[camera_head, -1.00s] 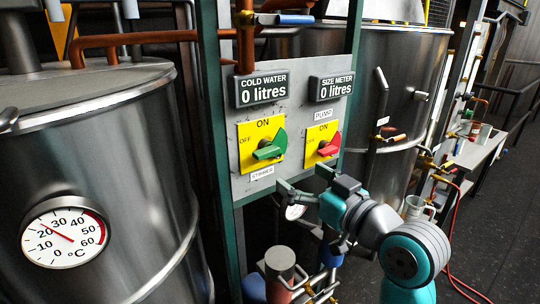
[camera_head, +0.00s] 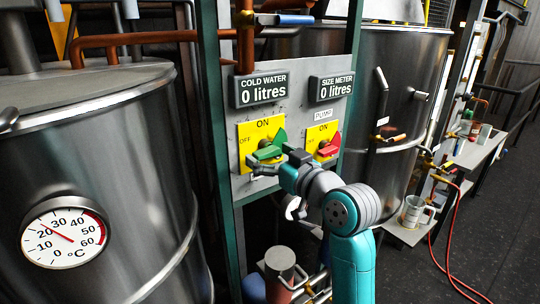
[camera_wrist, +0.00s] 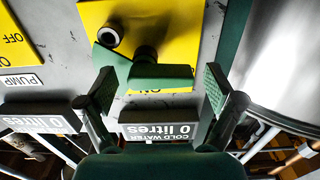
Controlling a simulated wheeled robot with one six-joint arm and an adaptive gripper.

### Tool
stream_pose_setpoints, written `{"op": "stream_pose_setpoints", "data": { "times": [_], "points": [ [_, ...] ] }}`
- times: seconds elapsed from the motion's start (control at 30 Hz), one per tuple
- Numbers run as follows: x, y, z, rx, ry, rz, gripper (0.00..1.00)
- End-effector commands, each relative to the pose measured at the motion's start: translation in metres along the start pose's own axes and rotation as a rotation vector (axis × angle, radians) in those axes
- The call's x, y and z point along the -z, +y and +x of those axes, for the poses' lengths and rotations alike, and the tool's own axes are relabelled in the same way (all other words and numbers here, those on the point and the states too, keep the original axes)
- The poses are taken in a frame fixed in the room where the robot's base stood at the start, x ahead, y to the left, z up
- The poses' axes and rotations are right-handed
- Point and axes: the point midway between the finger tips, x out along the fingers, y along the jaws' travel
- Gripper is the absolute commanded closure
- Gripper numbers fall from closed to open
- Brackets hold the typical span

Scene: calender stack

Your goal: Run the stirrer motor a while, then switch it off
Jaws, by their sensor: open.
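The stirrer switch is a green knob (camera_head: 276,142) on a yellow plate (camera_head: 247,134) marked ON and OFF, with a STIRRER label below. My gripper (camera_head: 268,163) is at this knob in the head view, open, and partly covers its lower part and the label. In the wrist view, upside down, the green knob (camera_wrist: 160,76) lies between and beyond my two spread fingers (camera_wrist: 158,92). It looks clear of both fingers; I cannot tell whether anything touches. The knob's exact setting is hard to read.
A red PUMP knob (camera_head: 329,147) on its own yellow plate sits close at right. Two meters (camera_head: 262,89) (camera_head: 331,87) above read 0 litres. A steel tank with a thermometer (camera_head: 64,232) stands left, another tank (camera_head: 400,90) behind right. Pipes lie below the panel.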

Motion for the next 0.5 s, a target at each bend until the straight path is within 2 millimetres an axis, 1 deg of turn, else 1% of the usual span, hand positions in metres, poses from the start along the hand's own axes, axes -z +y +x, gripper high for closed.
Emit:
{"op": "stream_pose_setpoints", "data": {
  "times": [0.2, 0.27, 0.3, 0.37, 0.4, 0.43, 0.47, 0.5],
  "points": [
    [0.0, -0.0001, 0.0001, 0.0, 0.0, 0.0, 0.08],
    [0.0, -0.0001, 0.0001, 0.0, 0.0, 0.0, 0.23],
    [0.0, -0.0002, 0.0001, 0.0, 0.0, 0.0, 0.33],
    [-0.0001, -0.0002, 0.0, 0.0, 0.0, 0.0, 0.48],
    [0.0, -0.0002, 0.0, 0.0, 0.0, 0.0, 0.58],
    [0.0, -0.0002, 0.0, 0.0, 0.0, 0.0, 0.66],
    [-0.0001, -0.0002, 0.0, 0.0, 0.0, 0.0, 0.68],
    [-0.0001, -0.0002, 0.0, 0.0, 0.0, 0.0, 0.68]
  ]
}}
